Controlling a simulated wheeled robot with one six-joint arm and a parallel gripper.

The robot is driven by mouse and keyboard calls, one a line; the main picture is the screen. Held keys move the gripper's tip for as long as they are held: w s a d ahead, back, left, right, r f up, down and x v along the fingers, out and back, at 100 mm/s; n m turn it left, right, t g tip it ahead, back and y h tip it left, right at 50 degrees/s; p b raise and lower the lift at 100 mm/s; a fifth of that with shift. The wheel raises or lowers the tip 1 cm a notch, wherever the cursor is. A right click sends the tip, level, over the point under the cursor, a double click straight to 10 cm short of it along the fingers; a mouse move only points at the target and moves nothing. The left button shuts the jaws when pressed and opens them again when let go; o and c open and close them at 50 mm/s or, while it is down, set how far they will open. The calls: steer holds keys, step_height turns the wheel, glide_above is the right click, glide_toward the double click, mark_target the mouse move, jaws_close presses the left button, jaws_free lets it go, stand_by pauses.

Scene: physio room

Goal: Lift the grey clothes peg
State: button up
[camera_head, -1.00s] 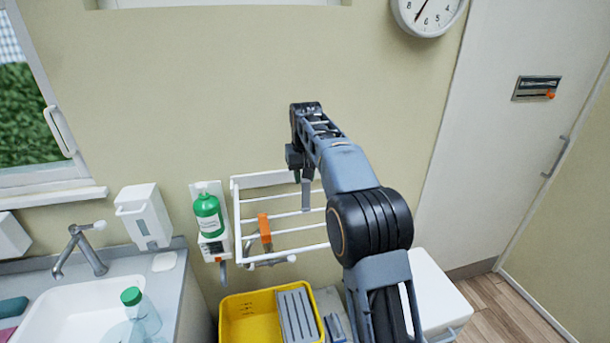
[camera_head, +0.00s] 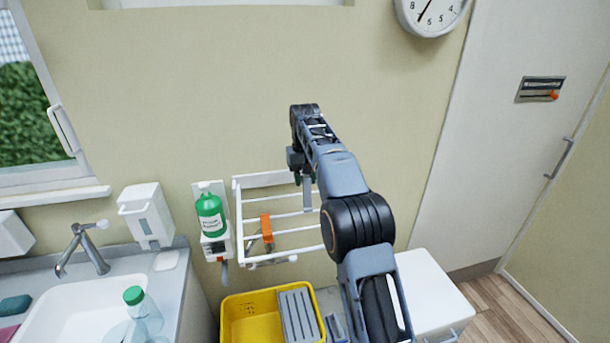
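A narrow grey piece that looks like the grey clothes peg (camera_head: 307,194) hangs at the bars of the white wall rack (camera_head: 238,215), right of the orange peg (camera_head: 266,228). Its upper end is hidden by my arm. My gripper (camera_head: 295,161) is at the rack's upper part, just above and left of the grey peg. It is small and dark, and its fingers are not clearly visible. I cannot tell whether it touches the peg.
A green bottle (camera_head: 210,214) in a wall holder stands left of the rack. Below are a yellow crate (camera_head: 235,305) with a grey ribbed piece (camera_head: 299,315) and a white cabinet (camera_head: 430,290). A sink (camera_head: 80,312) is at left.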

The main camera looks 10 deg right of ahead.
steer(key=o, duration=0.3)
steer(key=shift+r, duration=0.25)
steer(key=shift+w, duration=0.1)
steer(key=shift+r, duration=0.8)
steer(key=shift+s+r+b, duration=0.8)
steer(key=shift+s+r, duration=1.1)
steer(key=shift+s, duration=0.45)
steer(key=shift+s+r+b, duration=0.8)
steer(key=shift+s+r, duration=1.1)
steer(key=shift+s, duration=0.45)
steer(key=shift+s+r+b, duration=0.8)
steer(key=shift+s+r, duration=1.1)
steer(key=shift+s, duration=0.45)
